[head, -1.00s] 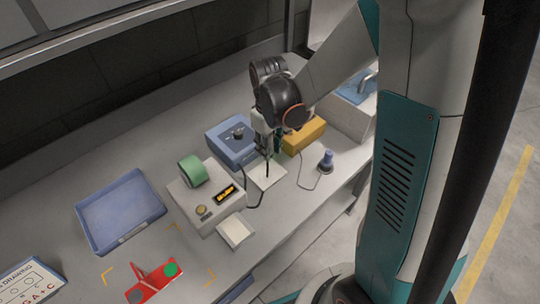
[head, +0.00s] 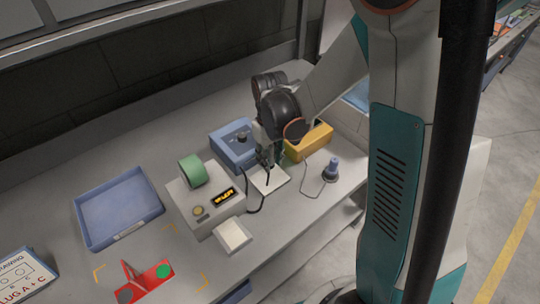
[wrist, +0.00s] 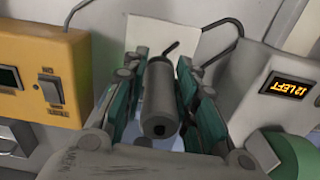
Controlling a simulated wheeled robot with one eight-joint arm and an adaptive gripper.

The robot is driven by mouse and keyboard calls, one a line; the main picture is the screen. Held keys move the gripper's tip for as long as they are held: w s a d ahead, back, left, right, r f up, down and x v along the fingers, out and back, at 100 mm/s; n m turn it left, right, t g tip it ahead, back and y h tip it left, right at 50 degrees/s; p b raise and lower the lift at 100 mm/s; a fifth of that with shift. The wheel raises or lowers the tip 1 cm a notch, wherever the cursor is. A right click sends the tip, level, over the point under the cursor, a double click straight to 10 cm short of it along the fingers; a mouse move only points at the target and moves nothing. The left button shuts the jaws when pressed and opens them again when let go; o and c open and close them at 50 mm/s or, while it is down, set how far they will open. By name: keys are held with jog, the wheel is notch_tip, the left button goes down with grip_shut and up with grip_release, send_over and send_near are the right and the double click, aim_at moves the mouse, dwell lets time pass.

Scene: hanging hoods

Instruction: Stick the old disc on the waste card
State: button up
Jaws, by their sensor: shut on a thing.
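My gripper (head: 268,158) is low over the white card (head: 268,182) and is shut on a grey cylindrical tool. In the wrist view the grey tool (wrist: 159,98) stands between my gripper's two green-and-grey fingers, with the white card (wrist: 150,37) behind its far end. The tool's tip is hidden, so I cannot tell whether it touches the card. I cannot make out an old disc there. A red bracket (head: 152,279) at the front left bears a green disc (head: 163,271) and a dark round spot (head: 125,295).
A grey box with a lit display (head: 205,205) and green roll (head: 193,171) stands left of the card, a black cable looping between. Around are a blue box (head: 229,151), yellow box (head: 310,141), blue-topped stand (head: 331,171), white pad (head: 233,236) and empty blue tray (head: 120,207).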

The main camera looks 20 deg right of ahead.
aim_at(270, 178)
jog(key=shift+f+b, duration=1.95)
jog(key=shift+f, duration=1.2)
jog(key=shift+f, duration=0.25)
jog(key=shift+r, duration=0.2)
jog(key=shift+r+p, duration=2.15)
jog(key=shift+r, duration=1.25)
jog(key=shift+f, duration=0.15)
